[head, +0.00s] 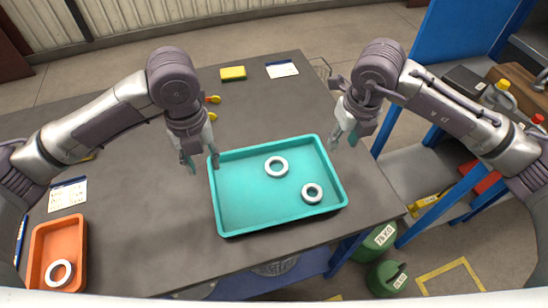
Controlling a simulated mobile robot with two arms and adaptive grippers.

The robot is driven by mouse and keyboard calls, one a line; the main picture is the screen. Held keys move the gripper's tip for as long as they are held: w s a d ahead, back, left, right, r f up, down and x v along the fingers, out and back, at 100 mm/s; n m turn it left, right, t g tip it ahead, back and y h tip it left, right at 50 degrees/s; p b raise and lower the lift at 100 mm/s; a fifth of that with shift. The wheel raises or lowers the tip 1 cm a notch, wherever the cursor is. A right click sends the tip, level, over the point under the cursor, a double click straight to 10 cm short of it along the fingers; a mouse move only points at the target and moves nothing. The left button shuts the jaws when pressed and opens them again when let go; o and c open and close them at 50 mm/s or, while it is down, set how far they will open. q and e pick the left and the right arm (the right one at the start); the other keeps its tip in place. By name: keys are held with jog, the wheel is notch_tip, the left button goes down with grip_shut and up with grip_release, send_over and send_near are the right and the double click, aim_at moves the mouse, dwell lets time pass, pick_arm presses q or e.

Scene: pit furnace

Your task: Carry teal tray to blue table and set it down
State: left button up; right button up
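The teal tray (232,222) lies flat on a dark grey table top (140,200), near its front right corner. Two white rings, one near the middle (276,157) and one at the right (304,194), lie inside it. My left gripper (200,164) is at the tray's far left corner with its fingers apart, one near the rim; I cannot tell if it touches. My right gripper (343,140) is open and empty just right of the tray's far right corner.
An orange tray (77,228) with a white ring stands at the front left. A yellow sponge (233,73) and a paper card (282,69) lie at the back. Green canisters (386,278) stand on the floor at right. Bottles (499,92) and boxes crowd the right-hand shelf.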

aim_at(214, 193)
pick_arm(q)
notch_tip(214, 193, down, 14)
jog(key=shift+r, duration=0.2)
pick_arm(e)
jog(key=f, duration=0.4)
jog(key=w+f, duration=0.1)
jog(key=f, duration=0.4)
jog(key=w+f, duration=0.1)
jog(key=f, duration=0.3)
jog(key=shift+a+f, duration=0.15)
jog(key=shift+a, duration=0.1)
pick_arm(q)
grip_shut()
pick_arm(e)
grip_shut()
pick_arm(q)
jog(key=shift+r, duration=0.1)
